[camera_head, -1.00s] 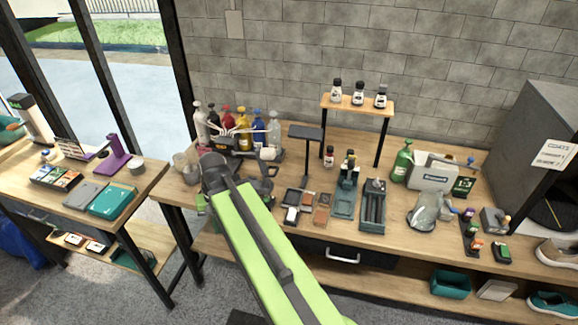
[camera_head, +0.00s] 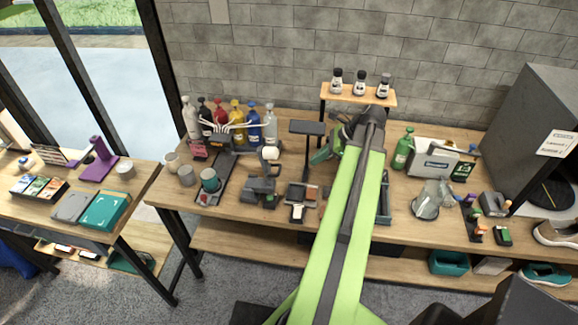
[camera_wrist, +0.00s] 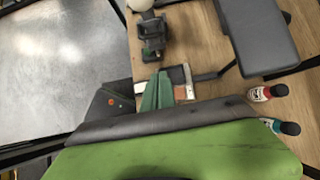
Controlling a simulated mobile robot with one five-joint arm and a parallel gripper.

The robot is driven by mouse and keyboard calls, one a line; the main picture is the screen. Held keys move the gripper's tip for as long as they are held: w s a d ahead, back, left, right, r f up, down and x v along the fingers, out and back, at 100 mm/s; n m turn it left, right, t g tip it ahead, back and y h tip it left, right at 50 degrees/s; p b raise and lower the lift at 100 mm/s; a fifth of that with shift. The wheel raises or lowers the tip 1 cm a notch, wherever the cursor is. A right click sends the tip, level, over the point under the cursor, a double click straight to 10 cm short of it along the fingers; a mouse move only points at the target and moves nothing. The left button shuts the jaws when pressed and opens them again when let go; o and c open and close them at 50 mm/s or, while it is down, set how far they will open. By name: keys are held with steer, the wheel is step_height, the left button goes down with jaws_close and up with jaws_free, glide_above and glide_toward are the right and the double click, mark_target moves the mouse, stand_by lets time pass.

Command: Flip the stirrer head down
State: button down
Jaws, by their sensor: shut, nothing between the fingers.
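A dark grey device (camera_head: 261,188) with a pale rounded part (camera_head: 269,154) above it stands left of the middle of the bench. It may be the stirrer, but I cannot tell for sure; its head position is unclear. In the wrist view the dark device (camera_wrist: 151,32) shows near the top, beyond my fingertips. My gripper (camera_head: 321,154) is to the right of it, near the black flat-topped stand. Its green fingers (camera_wrist: 157,92) are shut and empty, apart from the device.
A black flat-topped stand (camera_head: 307,128) rises between the device and my gripper. Bottles (camera_head: 236,121) with white tubes stand behind left. A teal-topped cup (camera_head: 210,181) is left of the device. A small wooden shelf (camera_head: 351,96) holds bottles. Several trays lie in front.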

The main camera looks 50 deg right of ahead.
steer(key=b+x, duration=0.9)
steer(key=x, duration=0.2)
steer(key=shift+w+a+r+p, duration=0.35)
steer(key=shift+w+r+p, duration=0.25)
steer(key=shift+p, duration=0.1)
steer(key=shift+w+a+r+p, duration=0.35)
steer(key=shift+w+r+p, duration=0.2)
steer(key=shift+w+p, duration=0.1)
steer(key=shift+r, duration=0.1)
